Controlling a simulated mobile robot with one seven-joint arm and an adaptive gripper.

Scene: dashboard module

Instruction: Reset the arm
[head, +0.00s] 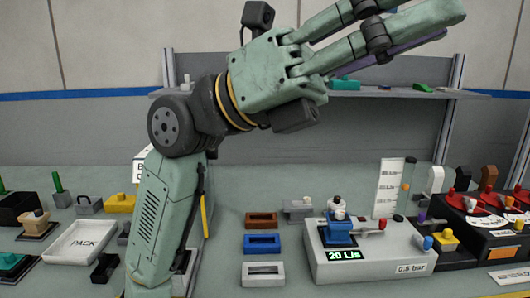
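My arm rises from the lower left of the head view and bends to the right at its upper joint. My gripper (422,8) is raised high at the top right, well above the bench and in front of the back wall. Its two fingers point to the upper right with a clear gap between them. I see nothing held in the gap. The upper finger runs out of the top of the picture, so its tip is hidden.
A white device (370,262) with a green display stands right of centre. Brown (262,219), blue (262,244) and white (263,273) trays lie left of it. A PACK tray (82,250) lies left. Red-knobbed black units (492,222) stand right. A shelf (425,94) runs behind.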

